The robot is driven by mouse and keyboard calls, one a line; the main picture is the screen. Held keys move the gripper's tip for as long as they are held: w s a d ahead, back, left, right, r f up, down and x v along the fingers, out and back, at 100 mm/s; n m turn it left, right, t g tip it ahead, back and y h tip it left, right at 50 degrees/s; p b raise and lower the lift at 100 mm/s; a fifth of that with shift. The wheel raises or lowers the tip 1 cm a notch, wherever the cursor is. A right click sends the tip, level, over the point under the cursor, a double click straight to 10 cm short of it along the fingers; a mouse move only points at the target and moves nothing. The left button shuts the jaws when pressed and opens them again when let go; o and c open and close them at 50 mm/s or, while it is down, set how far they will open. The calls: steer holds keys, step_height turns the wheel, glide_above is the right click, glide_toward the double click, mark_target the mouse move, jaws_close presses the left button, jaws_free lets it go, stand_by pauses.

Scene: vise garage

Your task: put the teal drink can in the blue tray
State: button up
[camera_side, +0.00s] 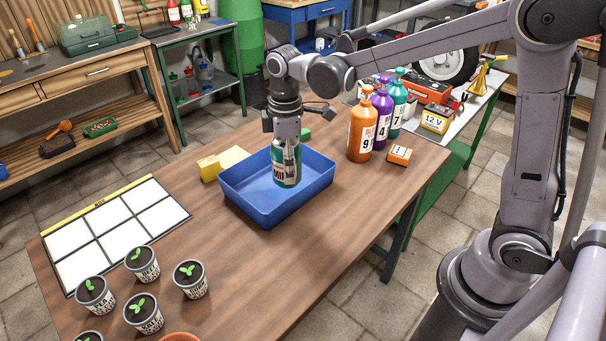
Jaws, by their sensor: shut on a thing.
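The teal drink can (287,178) is upright in my gripper (286,152), which points straight down and is shut on it. The can is over the blue tray (245,202), near the tray's middle. From this angle I cannot tell whether the can's bottom touches the tray floor. The tray is an open, shallow rectangular box on the wooden table (260,270). Part of the can's upper side is covered by my gripper.
A yellow sponge-like block (209,168) and a yellow sheet stand behind the tray's left side. Orange (362,132), purple and teal bottles and a small orange box (399,155) stand at right. A white grid board (115,230) and several potted seedlings (142,262) are at left.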

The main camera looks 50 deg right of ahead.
steer(key=w+d+m, duration=0.3)
steer(key=d+m, duration=0.2)
steer(key=d, duration=1)
steer(key=w+a+f, duration=0.2)
steer(key=a, duration=0.1)
steer(key=w+a+f, duration=0.1)
steer(key=a+f, duration=0.1)
steer(key=a, duration=0.1)
steer(key=w+a+f, duration=0.2)
steer(key=a, duration=0.2)
steer(key=shift+w+f, duration=0.3)
steer(key=shift+f, duration=0.05)
steer(key=shift+w+a+f, duration=0.1)
steer(key=shift+a+f, duration=0.05)
steer(key=shift+f, duration=1.9)
steer(key=shift+f, duration=0.15)
steer(key=o, duration=0.8)
